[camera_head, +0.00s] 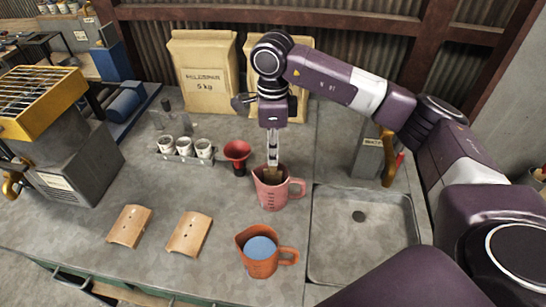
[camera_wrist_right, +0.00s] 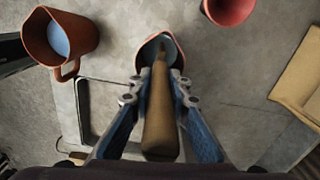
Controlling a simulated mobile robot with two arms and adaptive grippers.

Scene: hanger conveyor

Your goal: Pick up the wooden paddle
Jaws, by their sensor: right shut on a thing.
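The wooden paddle (camera_wrist_right: 160,120) is a brown rod that runs between the fingers of my right gripper (camera_head: 272,160) in the right wrist view. Its far end reaches into the mouth of a pink measuring jug (camera_head: 270,198). In the head view only a short brown piece of the paddle (camera_head: 273,176) shows at the jug's mouth, below the fingers. My right gripper is shut on the paddle, above the jug. The jug stands upright on the counter, partly behind the fingers in the wrist view. My left gripper is not in view.
An orange jug (camera_head: 262,268) with blue liquid stands in front, and a red funnel (camera_head: 237,152) stands behind left. A sink (camera_head: 360,250) lies to the right. Two curved wooden pieces (camera_head: 129,227) lie at left. A rack of cups (camera_head: 186,158) and paper sacks (camera_head: 205,80) stand behind.

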